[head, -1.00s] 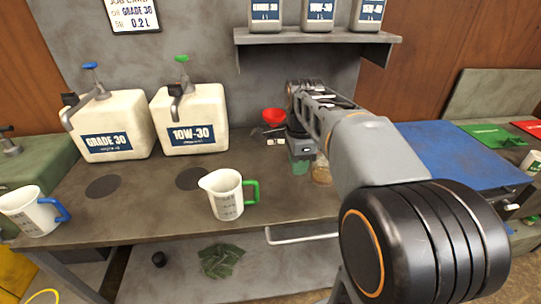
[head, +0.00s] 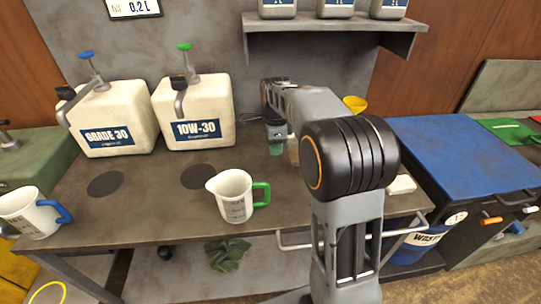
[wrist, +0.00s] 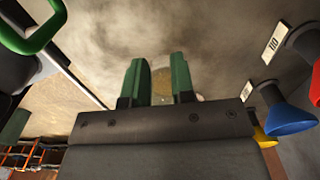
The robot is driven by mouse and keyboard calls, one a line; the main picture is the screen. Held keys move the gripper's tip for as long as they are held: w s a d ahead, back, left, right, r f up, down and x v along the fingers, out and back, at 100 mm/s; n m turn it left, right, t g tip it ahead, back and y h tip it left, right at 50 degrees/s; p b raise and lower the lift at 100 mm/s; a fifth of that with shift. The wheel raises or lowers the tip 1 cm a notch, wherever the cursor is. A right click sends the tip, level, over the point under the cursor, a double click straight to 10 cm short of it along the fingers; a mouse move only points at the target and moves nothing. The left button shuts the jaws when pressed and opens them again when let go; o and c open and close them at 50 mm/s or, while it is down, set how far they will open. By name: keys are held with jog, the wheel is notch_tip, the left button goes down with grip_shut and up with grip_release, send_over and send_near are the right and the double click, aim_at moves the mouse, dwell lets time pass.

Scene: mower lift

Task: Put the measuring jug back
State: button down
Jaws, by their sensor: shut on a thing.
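The white measuring jug with a green handle (head: 233,196) stands upright on the bench front. A second white jug with a blue handle (head: 29,213) stands at the bench's left end. My gripper (head: 276,150) is low over the bench, right of and behind the green-handled jug and apart from it. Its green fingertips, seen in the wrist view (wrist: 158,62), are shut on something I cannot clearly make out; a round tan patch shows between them. In the head view, an amber see-through thing shows beside the fingers, partly hidden. A green handle (wrist: 34,32) shows at upper left.
Two dark round marks, left (head: 105,184) and right (head: 198,176), lie on the bench before the GRADE 30 (head: 110,118) and 10W-30 (head: 194,112) containers. Blue (wrist: 288,112), red and yellow funnels stand to the right in the wrist view. A shelf (head: 330,22) overhangs the back.

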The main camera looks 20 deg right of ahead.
jog(key=shift+w+a+f, duration=0.15)
jog(key=shift+w+f, duration=0.25)
jog(key=shift+f, duration=0.65)
jog(key=shift+w+a+f, duration=0.1)
jog(key=shift+w+f, duration=0.35)
jog(key=shift+f, duration=0.55)
jog(key=shift+w+a+f, duration=0.15)
jog(key=shift+w+f, duration=0.25)
jog(key=shift+f, duration=0.65)
jog(key=shift+f, duration=0.1)
jog(key=c, duration=1)
grip_release()
jog(key=shift+o, duration=0.2)
